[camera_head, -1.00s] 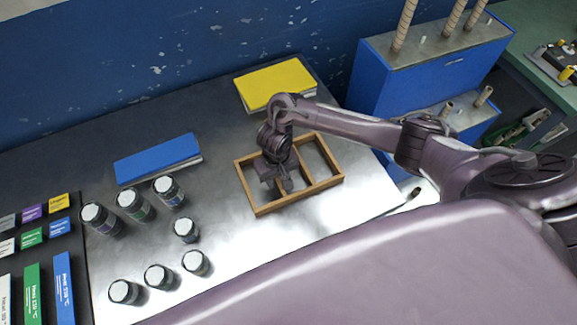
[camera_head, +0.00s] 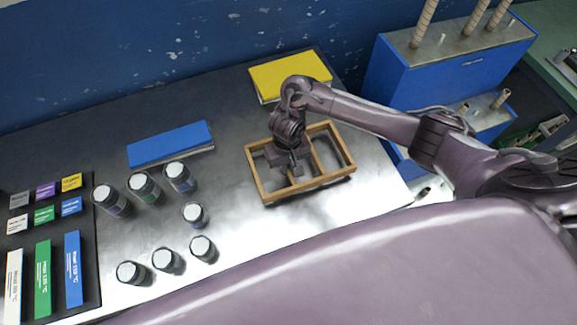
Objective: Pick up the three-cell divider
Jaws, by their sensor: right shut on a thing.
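The three-cell divider (camera_head: 311,186) is an open wooden frame with cross slats, at the middle of the metal table in the head view. My right gripper (camera_head: 292,166) comes down over its middle-left part and is shut on it, apparently on a cross slat. The fingertips are partly hidden by the gripper body. The divider looks about level, and a dark shadow under its front right edge suggests it is slightly above the table. My left gripper is not in view.
A yellow block (camera_head: 290,77) lies behind the divider and a blue block (camera_head: 170,143) to its left. Several white-capped jars (camera_head: 194,214) stand at front left. Coloured label cards (camera_head: 42,250) lie at far left. A blue cabinet (camera_head: 420,75) stands at right.

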